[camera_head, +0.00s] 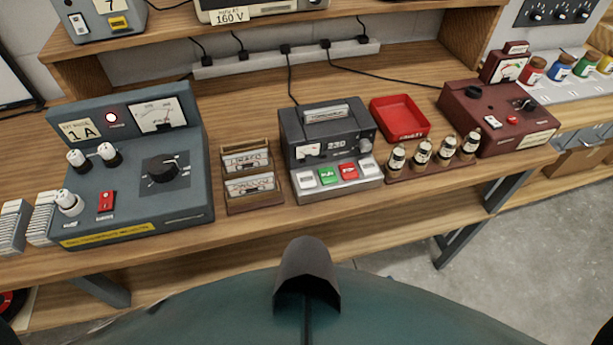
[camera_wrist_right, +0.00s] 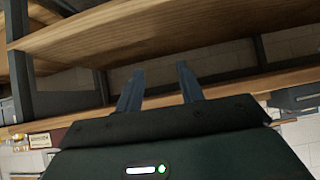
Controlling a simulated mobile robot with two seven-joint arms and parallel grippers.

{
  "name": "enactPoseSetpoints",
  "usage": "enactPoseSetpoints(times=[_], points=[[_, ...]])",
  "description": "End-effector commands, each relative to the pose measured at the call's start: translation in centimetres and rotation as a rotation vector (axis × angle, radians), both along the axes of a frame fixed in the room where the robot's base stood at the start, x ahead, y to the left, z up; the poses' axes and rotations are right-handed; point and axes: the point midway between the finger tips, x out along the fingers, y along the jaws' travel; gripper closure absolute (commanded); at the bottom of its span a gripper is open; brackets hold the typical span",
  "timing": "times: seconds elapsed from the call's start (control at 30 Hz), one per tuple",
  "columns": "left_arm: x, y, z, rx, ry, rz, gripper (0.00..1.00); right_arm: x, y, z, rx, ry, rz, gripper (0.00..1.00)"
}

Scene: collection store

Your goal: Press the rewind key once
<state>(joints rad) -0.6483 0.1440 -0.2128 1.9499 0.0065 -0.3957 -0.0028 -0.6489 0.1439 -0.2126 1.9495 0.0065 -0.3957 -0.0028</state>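A dark grey cassette recorder (camera_head: 325,150) stands near the front of the wooden bench in the head view, with a cassette in its top, a small meter and a knob. Its front row holds a white key (camera_head: 305,179), a green key (camera_head: 327,176), a red key (camera_head: 348,172) and another white key (camera_head: 369,167). The key markings are too small to read, so I cannot tell which is rewind. My right gripper (camera_wrist_right: 158,78) is open and empty in the right wrist view, away from the keys. My left gripper is not in view.
A grey-blue power unit (camera_head: 130,170) and a cassette rack (camera_head: 250,178) stand left of the recorder. A red tray (camera_head: 400,118), several small bottles (camera_head: 422,154) and a maroon device (camera_head: 500,115) stand right. In the wrist view, wooden boards (camera_wrist_right: 130,35) lie around the fingers.

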Motion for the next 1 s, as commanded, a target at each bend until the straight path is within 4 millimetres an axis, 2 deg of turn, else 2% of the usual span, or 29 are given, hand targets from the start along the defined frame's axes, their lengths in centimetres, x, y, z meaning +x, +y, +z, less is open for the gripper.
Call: enactPoseSetpoints(times=[0.07,0.43,1.0], points=[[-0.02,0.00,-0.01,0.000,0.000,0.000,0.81,-0.01,0.01,-0.01,0.000,0.000,0.000,0.69],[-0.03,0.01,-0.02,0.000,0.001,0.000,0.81,-0.02,0.02,0.00,0.000,0.000,0.000,0.99],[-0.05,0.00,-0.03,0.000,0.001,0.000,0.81,-0.02,0.03,0.01,0.000,0.000,0.000,1.00]])
